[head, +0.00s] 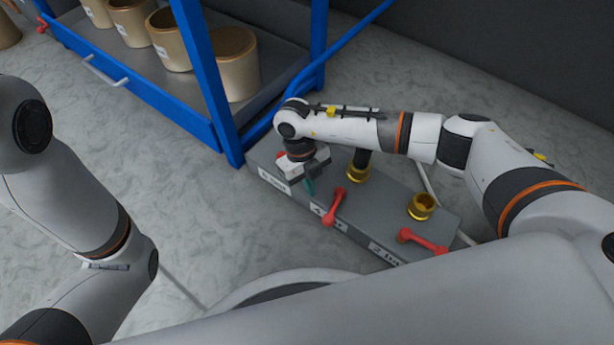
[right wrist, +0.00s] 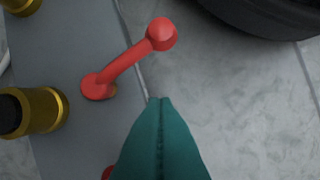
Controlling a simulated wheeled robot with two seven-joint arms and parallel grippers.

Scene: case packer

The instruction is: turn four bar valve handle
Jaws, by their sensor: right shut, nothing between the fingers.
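The grey valve block (head: 385,205) lies on the floor with red handles and labels along its near side. The middle red handle (head: 335,205) stands by a label that seems to read 4 bar. My right gripper (head: 310,187) points down just left of this handle, apart from it. In the right wrist view its teal fingers (right wrist: 160,140) are pressed together and empty, and a red handle (right wrist: 130,62) with a round knob lies beyond the tips. The left handle is mostly hidden behind my gripper. My left arm shows at the left, but its gripper is out of view.
The right red handle (head: 423,241) and an open brass fitting (head: 421,206) are at the block's right end. A brass fitting with a black plug or hose (head: 358,172) stands behind the middle handle. A blue-framed rack (head: 205,80) with tan pots rises behind left. Floor at front left is clear.

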